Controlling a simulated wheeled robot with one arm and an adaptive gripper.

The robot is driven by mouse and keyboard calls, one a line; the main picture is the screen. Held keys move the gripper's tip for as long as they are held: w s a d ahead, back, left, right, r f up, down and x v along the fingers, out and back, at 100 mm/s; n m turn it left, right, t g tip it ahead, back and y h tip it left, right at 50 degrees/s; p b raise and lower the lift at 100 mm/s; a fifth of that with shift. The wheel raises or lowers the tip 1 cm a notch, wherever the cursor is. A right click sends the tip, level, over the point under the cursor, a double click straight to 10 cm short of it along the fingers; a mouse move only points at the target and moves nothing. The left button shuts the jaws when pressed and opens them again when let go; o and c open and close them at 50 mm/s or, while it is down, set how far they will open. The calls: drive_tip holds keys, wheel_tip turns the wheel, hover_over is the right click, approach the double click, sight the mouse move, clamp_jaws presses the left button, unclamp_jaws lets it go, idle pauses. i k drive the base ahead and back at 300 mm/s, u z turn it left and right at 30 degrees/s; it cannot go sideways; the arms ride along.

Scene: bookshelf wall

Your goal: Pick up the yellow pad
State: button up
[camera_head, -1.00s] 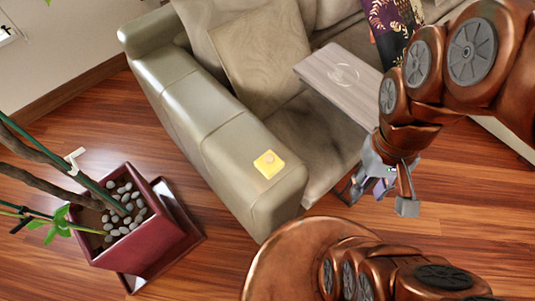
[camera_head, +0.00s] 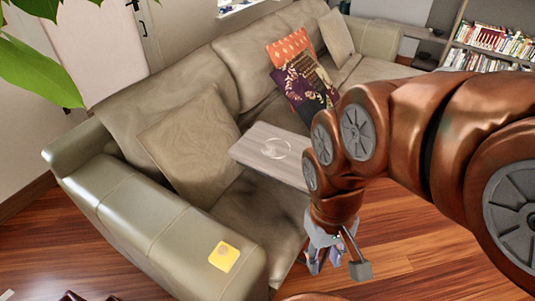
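The yellow pad (camera_head: 224,257) is a small flat yellow square with a faint round mark. It lies on the near armrest (camera_head: 178,236) of the beige sofa, close to the armrest's front end. My gripper (camera_head: 335,265) hangs below my copper-coloured arm, to the right of the pad and apart from it, in front of the sofa. One grey fingertip shows clearly at its right side; the rest is partly hidden by the wrist. I cannot tell how far the fingers are apart. No held thing is visible.
A beige cushion (camera_head: 190,145) and patterned cushions (camera_head: 303,85) lie on the sofa. Bookshelves (camera_head: 490,45) stand at the far right. Wooden floor (camera_head: 400,240) is clear right of the gripper.

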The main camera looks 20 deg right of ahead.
sight(224, 256)
drive_tip(key=u, duration=0.65)
drive_tip(key=k, duration=0.7)
drive_tip(key=u, duration=1.4)
